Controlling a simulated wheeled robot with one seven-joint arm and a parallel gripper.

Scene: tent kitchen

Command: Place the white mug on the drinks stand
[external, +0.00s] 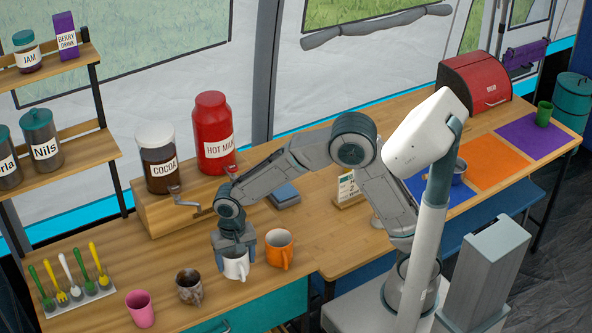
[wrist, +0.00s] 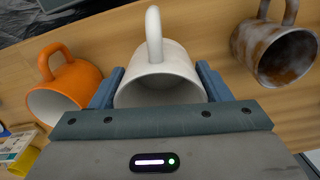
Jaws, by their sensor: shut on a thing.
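The white mug (external: 235,269) is upright near the front edge of the wooden counter, between a brown mottled mug and an orange mug. My gripper (external: 234,254) reaches down and is shut on it. In the wrist view the white mug (wrist: 158,55) sits between the two blue-grey fingers of my gripper (wrist: 160,75), its handle pointing to the top of the picture. I cannot tell whether its base touches the counter. The drinks stand (external: 165,220) is a wooden block behind, holding the COCOA jar (external: 159,168) and the red HOT MALT jar (external: 212,140), with taps on its front.
The orange mug (external: 279,250) is close on the right and the brown mug (external: 189,287) close on the left. A pink cup (external: 140,308) and a cutlery rack (external: 75,293) are further left. A small sign (external: 347,190) stands to the right of the stand.

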